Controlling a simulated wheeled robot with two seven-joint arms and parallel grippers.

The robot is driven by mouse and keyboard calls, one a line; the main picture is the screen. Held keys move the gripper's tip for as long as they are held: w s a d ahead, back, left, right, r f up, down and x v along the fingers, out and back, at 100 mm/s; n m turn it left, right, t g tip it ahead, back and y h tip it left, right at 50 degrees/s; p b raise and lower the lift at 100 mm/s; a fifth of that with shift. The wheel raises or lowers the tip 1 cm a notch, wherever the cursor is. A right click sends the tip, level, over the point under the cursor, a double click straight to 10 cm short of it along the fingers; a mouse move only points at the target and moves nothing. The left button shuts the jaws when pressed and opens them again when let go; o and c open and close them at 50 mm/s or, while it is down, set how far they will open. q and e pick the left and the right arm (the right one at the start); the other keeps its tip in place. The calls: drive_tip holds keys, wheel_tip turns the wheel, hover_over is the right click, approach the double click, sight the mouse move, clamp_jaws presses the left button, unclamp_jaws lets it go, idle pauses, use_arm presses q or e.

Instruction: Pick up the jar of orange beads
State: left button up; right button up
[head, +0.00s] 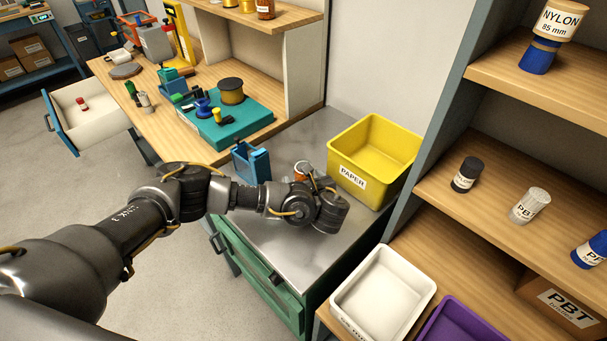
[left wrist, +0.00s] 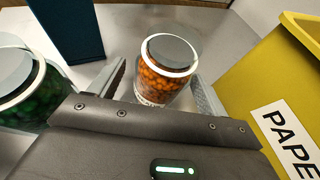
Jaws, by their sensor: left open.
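The jar of orange beads (left wrist: 166,72) stands upright on the grey metal top, with a grey lid ringed in white and a pale label low on its front. In the head view only its upper part (head: 301,168) shows behind my left wrist. My left gripper (left wrist: 161,82) is open, with one finger on each side of the jar. I cannot tell whether the fingers touch it. In the head view my left arm covers most of the fingers. My right gripper is not in view.
A jar of green beads (left wrist: 36,92) stands close on the left. A blue holder (head: 252,163) is behind it. A yellow PAPER bin (head: 357,178) stands close on the right.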

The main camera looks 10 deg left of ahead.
use_arm(q)
drive_tip(key=shift+w+a+f, duration=0.25)
drive_tip(key=shift+w, duration=0.2)
drive_tip(key=c, duration=1.2)
